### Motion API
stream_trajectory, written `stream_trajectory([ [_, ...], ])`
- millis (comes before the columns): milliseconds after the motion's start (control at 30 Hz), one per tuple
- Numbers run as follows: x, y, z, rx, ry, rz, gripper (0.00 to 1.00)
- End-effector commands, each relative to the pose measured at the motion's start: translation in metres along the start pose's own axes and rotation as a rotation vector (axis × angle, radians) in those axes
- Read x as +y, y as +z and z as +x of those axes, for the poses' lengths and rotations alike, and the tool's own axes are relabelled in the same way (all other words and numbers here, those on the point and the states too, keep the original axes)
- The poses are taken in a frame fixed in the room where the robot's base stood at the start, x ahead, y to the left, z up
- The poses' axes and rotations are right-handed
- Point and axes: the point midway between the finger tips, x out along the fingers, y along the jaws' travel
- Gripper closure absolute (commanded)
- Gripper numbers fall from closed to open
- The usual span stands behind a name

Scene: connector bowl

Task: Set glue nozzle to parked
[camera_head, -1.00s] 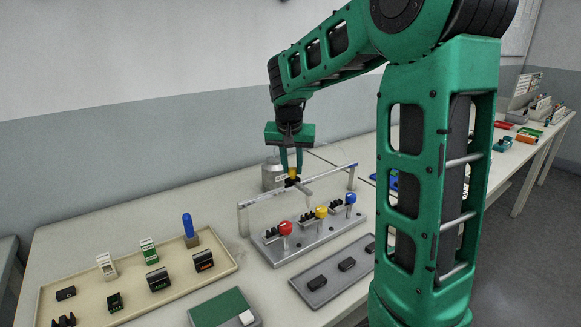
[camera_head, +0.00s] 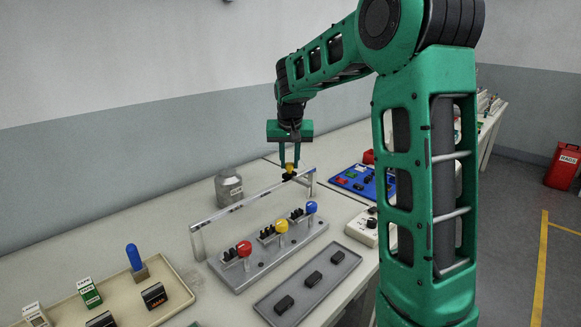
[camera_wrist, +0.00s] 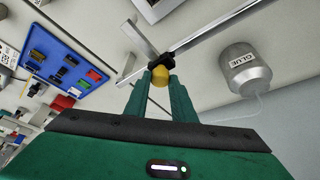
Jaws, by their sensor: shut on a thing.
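The glue nozzle is a black slider (camera_head: 288,175) with a yellow knob on top, riding on a silver rail (camera_head: 240,203) held up by end posts. It is near the rail's right end in the head view. My gripper (camera_head: 289,165) is above it, fingers pointing down, shut on the yellow knob. In the wrist view the yellow knob (camera_wrist: 161,76) is between the fingertips, with the black slider just beyond on the rail. A grey metal glue pot (camera_head: 228,187) stands behind the rail; its label reads GLUE in the wrist view (camera_wrist: 244,69). No parked mark is readable.
In front of the rail is a grey plate (camera_head: 235,279) with red, yellow and blue ball-topped levers. A grey tray (camera_head: 262,306) holds black parts. A beige tray (camera_head: 178,318) is at left, a blue tray (camera_head: 378,190) at right.

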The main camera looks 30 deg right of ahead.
Motion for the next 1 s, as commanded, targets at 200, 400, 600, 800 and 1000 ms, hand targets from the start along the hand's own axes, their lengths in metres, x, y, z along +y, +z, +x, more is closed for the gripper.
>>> stream_trajectory([
  [200, 0.027, -0.032, 0.012, 0.004, -0.003, -0.004, 1.00],
  [400, 0.042, -0.046, 0.018, 0.003, -0.003, -0.006, 1.00],
  [600, 0.045, -0.050, 0.019, 0.004, -0.004, -0.008, 1.00],
  [800, 0.046, -0.051, 0.019, 0.007, -0.003, -0.007, 1.00],
  [1000, 0.046, -0.051, 0.019, 0.007, -0.003, -0.007, 0.59],
])
